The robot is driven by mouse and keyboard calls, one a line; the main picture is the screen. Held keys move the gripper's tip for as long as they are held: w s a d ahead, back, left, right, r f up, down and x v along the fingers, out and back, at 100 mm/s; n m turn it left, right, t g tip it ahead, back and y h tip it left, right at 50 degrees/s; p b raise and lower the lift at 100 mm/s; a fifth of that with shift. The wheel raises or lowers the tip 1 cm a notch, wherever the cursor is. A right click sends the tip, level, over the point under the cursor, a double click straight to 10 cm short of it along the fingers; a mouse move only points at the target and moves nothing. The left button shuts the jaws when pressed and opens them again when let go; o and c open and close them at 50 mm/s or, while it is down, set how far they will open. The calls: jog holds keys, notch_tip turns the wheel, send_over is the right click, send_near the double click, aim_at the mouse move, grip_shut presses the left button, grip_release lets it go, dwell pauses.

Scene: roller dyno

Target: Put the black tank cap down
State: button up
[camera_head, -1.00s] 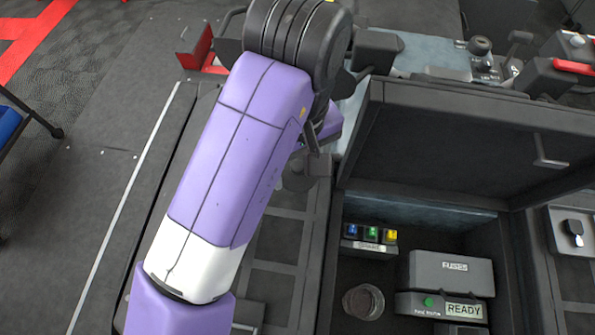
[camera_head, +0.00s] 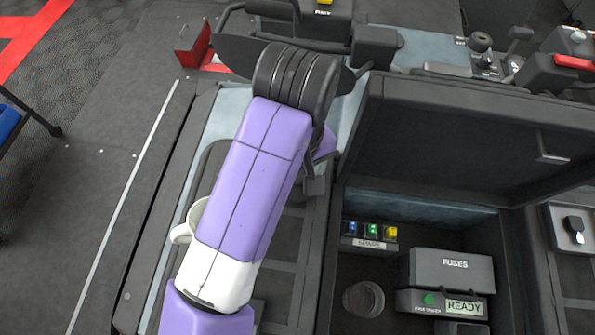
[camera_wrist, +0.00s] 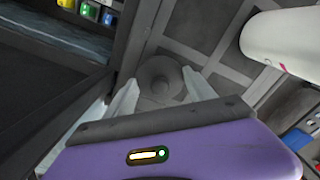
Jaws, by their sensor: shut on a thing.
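The black tank cap (camera_wrist: 160,80) shows in the wrist view as a dark round disc with a raised knob, between the two pale fingertips of my gripper (camera_wrist: 160,92). My gripper is shut on the cap. Behind the cap is a dark surface divided by lighter grey strips; I cannot tell whether the cap touches it. In the head view my purple and white arm hides the gripper and the cap.
An open dark box (camera_head: 428,205) stands to the right, holding a fuse box (camera_head: 452,270), coloured fuses (camera_head: 372,230) and a round dark cup-like thing (camera_head: 363,299). A white mug (camera_head: 184,232) is partly hidden left of my arm. A white rounded object (camera_wrist: 285,45) shows at upper right in the wrist view.

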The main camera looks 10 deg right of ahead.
jog(key=shift+f, duration=0.4)
jog(key=o, duration=1.4)
notch_tip(320, 180, up, 13)
jog(key=shift+r+p, duration=0.15)
jog(key=shift+p, duration=0.3)
